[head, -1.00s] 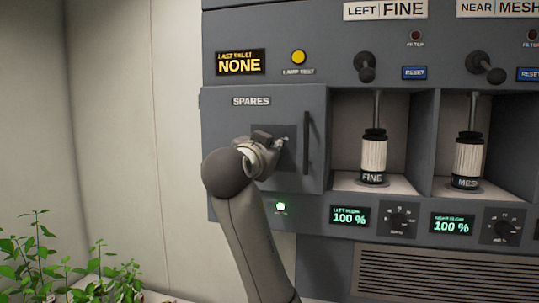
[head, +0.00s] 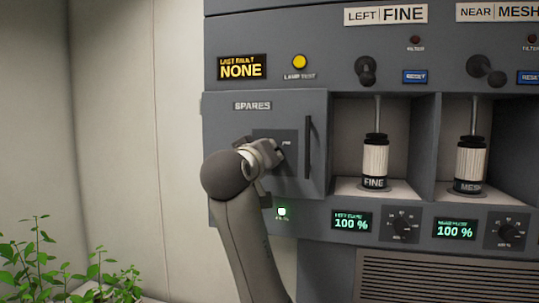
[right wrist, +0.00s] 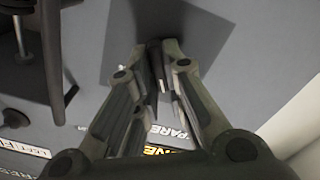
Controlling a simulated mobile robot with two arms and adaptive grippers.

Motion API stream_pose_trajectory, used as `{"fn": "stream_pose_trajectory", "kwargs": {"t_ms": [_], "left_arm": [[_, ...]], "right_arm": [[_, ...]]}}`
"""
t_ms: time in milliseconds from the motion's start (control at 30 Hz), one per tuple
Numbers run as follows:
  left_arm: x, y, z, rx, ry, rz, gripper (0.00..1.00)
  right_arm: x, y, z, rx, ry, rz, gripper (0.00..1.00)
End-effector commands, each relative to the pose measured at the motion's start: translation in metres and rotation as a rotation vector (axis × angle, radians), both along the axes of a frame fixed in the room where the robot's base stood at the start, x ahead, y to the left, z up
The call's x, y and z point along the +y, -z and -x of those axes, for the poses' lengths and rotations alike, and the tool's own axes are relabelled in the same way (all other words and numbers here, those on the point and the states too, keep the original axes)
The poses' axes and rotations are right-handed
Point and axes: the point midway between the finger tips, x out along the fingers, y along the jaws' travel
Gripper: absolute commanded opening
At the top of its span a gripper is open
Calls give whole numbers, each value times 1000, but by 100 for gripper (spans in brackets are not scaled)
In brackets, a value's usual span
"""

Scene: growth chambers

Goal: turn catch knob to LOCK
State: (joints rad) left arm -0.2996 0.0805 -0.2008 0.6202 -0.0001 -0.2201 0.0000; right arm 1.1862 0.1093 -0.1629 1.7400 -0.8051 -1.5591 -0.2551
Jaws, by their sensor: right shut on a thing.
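The catch knob (right wrist: 153,52) sits on a dark square plate (head: 288,137) on the SPARES door (head: 225,125). In the head view my right gripper (head: 276,153) is at the plate and hides most of the knob, so its pointing direction cannot be read. A small pale marking shows on the plate's upper right, too small to read surely. In the right wrist view the fingers of my right gripper (right wrist: 156,58) are shut on the dark knob from both sides. The door looks closed. My left gripper is not in view.
A vertical dark door handle (head: 308,148) stands just right of the plate. Further right are open bays with the FINE canister (head: 375,160) and the MESH canister (head: 470,163). Plants (head: 60,270) stand at the lower left.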

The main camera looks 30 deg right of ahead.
Motion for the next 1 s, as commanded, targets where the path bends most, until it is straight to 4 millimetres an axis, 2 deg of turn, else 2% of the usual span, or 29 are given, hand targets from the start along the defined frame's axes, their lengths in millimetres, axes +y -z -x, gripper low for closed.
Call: {"fn": "stream_pose_trajectory", "kwargs": {"t_ms": [400,1000], "left_arm": [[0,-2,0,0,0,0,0],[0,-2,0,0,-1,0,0]], "right_arm": [[1,1,-1,166,-1,141,0],[1,1,-1,197,-1,167,0]]}}
